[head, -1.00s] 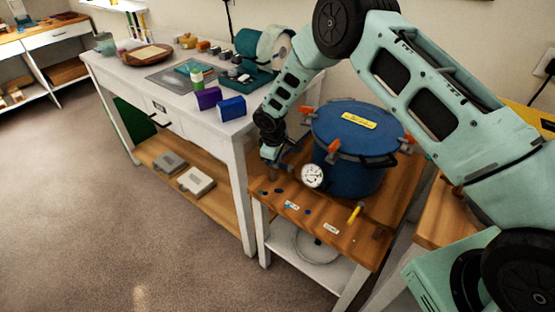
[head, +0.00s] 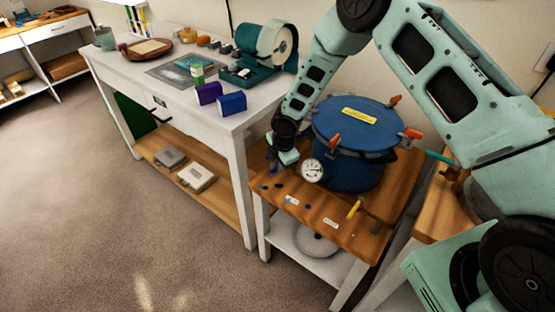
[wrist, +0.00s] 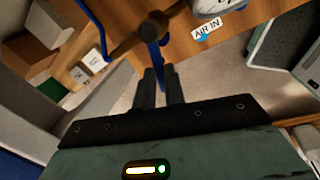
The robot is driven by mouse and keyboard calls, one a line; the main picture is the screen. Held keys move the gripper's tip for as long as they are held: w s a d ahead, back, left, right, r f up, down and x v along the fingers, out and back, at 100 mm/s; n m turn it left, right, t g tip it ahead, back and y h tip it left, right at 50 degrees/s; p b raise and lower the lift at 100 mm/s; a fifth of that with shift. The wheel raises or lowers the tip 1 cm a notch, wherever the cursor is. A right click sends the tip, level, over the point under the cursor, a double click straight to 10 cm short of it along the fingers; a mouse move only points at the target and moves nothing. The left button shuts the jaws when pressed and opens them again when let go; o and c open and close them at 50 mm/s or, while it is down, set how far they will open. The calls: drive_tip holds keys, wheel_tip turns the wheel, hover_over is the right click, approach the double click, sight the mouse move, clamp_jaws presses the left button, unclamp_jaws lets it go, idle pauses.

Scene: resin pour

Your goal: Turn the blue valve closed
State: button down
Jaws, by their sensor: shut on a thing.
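The blue valve shows in the wrist view as a thin blue lever (wrist: 155,58) running down from a dark brown round hub (wrist: 153,26). My gripper (wrist: 158,78) is shut on this lever, with one dark finger on each side of its end. In the head view my gripper (head: 279,166) is low at the left front of the blue pressure pot (head: 352,170), left of the white gauge (head: 312,170). The valve is mostly hidden there behind my gripper and wrist.
An "AIR IN" label (wrist: 206,29) lies beside the valve. A yellow handle (head: 354,209) is at the wooden stand's front edge. The pot has orange-tipped clamps (head: 412,133). A white workbench (head: 236,124) with several items stands to the left; the floor before it is clear.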

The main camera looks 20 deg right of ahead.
drive_tip(key=shift+s+d+r+n+y+p, duration=0.15)
drive_tip(key=shift+s+n+p, duration=0.15)
drive_tip(key=shift+n, duration=0.4)
drive_tip(key=shift+s+d+f+n+y+p, duration=0.15)
drive_tip(key=shift+n+p, duration=0.2)
drive_tip(key=shift+n, duration=0.35)
drive_tip(key=shift+s+d+r+n+p, duration=0.15)
drive_tip(key=shift+s+n+p, duration=0.15)
drive_tip(key=shift+n, duration=0.4)
drive_tip(key=c, duration=1.5)
unclamp_jaws()
drive_tip(key=v, duration=1.7)
drive_tip(key=shift+w+d+r+b, duration=0.15)
drive_tip(key=shift+w+d+b, duration=0.05)
drive_tip(key=shift+b, duration=0.1)
